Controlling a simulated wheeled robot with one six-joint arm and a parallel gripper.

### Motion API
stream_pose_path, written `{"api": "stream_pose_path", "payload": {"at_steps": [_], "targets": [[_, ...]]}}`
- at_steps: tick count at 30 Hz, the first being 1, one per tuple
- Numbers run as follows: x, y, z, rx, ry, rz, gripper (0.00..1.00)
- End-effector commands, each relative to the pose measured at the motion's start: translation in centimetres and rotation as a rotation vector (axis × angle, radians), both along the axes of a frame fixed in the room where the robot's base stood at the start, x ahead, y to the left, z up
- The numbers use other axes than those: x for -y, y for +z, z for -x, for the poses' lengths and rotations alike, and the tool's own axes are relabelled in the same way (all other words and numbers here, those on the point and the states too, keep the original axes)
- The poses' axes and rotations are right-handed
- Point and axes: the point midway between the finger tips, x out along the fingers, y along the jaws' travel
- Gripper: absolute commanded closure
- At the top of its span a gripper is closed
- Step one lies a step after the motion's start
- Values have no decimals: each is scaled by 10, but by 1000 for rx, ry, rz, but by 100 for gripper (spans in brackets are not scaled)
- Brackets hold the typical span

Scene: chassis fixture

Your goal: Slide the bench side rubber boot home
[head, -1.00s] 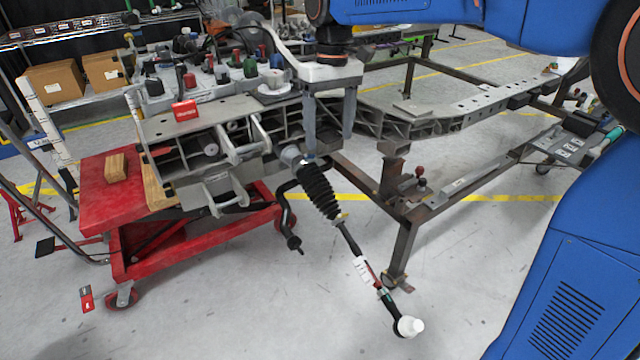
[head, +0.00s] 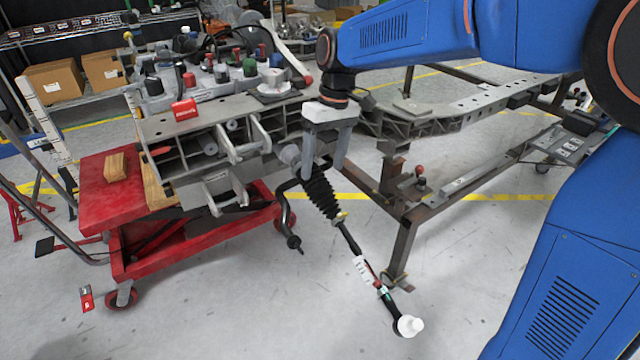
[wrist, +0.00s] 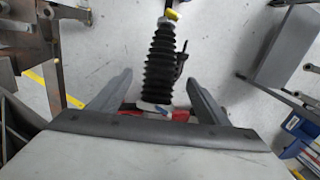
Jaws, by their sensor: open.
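The black ribbed rubber boot (head: 321,192) sits on a tie rod that slopes down and right from the grey chassis fixture. A yellow clip (head: 341,216) is at its lower end, and the rod (head: 352,243) runs on to a white-capped end (head: 409,325). My gripper (head: 322,176) is open at the upper end of the boot, its fingers pointing down. In the wrist view the boot (wrist: 160,65) stands between the two open fingers (wrist: 155,88), with gaps on both sides. A pale collar with a blue mark (wrist: 155,107) shows at its near end.
The grey fixture (head: 165,127) rests on a red cart (head: 110,215) at left. A rusty frame leg (head: 403,245) stands right of the rod. A dark bent bar (head: 285,215) hangs left of the boot.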

Motion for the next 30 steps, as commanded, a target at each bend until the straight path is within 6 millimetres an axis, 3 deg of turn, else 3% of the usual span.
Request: {"api": "stream_pose_path", "payload": {"at_steps": [10,24,26,30], "targets": [[-7,-51,6,-2,0,0,31],[-9,-62,7,0,0,0,31],[-9,-62,7,0,0,0,43],[-9,-62,7,0,0,0,76]]}}
